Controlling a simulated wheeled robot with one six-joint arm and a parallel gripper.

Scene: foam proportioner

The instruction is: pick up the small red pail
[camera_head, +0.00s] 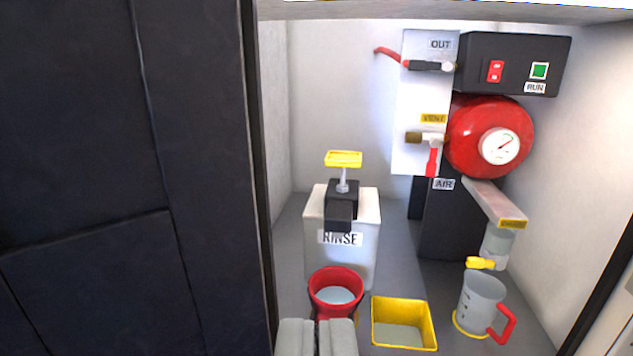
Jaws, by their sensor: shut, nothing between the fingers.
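The small red pail (320,288) stands on the grey floor of the compartment, in front of the rinse tank. It has a red rim and a pale inside or contents. My gripper (317,322) is at the bottom of the picture, its two grey fingers shut with nothing between them. The fingertips appear just in front of the pail and hide part of its lower body. Whether they touch it I cannot tell.
A yellow square tray (431,324) sits right of the pail. A clear jug (479,304) with red handle stands further right under a yellow tap (481,263). The rinse tank (365,222) is behind. A dark panel (120,180) fills the left.

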